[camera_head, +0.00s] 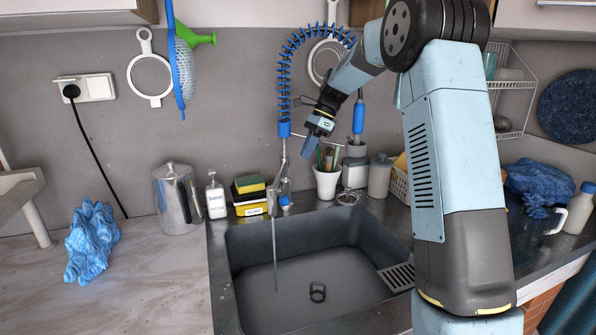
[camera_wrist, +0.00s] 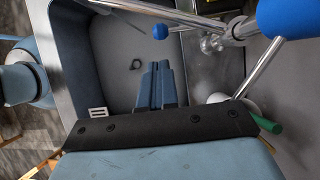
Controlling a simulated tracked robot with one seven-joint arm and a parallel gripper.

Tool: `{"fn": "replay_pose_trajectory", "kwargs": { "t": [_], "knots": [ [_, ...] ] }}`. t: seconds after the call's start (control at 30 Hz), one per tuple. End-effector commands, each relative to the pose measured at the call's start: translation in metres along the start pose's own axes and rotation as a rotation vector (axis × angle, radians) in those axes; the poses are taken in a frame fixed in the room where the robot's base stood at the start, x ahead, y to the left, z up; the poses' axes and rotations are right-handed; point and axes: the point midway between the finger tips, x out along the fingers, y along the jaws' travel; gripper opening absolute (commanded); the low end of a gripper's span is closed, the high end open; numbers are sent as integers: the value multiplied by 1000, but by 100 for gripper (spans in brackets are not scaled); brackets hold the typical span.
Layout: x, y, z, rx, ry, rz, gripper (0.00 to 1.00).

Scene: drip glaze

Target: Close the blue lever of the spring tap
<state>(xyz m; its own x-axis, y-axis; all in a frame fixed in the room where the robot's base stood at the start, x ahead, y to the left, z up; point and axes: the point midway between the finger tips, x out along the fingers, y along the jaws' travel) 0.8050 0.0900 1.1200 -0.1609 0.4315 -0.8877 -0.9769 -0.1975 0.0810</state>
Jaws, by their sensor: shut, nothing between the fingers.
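The spring tap (camera_head: 284,90) stands at the back of the sink, with a blue coiled hose arching above it. Its small blue lever (camera_head: 285,201) shows low on the tap, near the sink's back rim. A blue ball (camera_wrist: 160,31), which looks like the lever's end, shows at the top of the wrist view. A thin stream of water (camera_head: 275,245) falls from the spout into the sink. My gripper (camera_head: 309,150) is shut and empty, above the lever and just right of the tap's stem. Its fingers (camera_wrist: 161,68) lie together in the wrist view, apart from the blue ball.
The sink (camera_head: 320,275) is below. A white cup of utensils (camera_head: 327,184) stands right of the tap, close under my gripper. Sponges (camera_head: 249,184), a white bottle (camera_head: 215,196) and a metal jug (camera_head: 177,198) stand to the left. A blue cloth (camera_head: 91,242) lies on the counter.

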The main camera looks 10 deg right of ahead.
Motion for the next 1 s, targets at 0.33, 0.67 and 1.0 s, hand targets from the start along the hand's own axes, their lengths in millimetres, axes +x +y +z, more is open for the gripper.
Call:
{"fn": "replay_pose_trajectory", "kwargs": {
  "t": [0.33,0.67,1.0],
  "knots": [
    [56,1,0,-1,0,2,0],
    [109,1,0,-2,0,1,0],
    [132,1,0,-2,1,-2,0]
  ]
}}
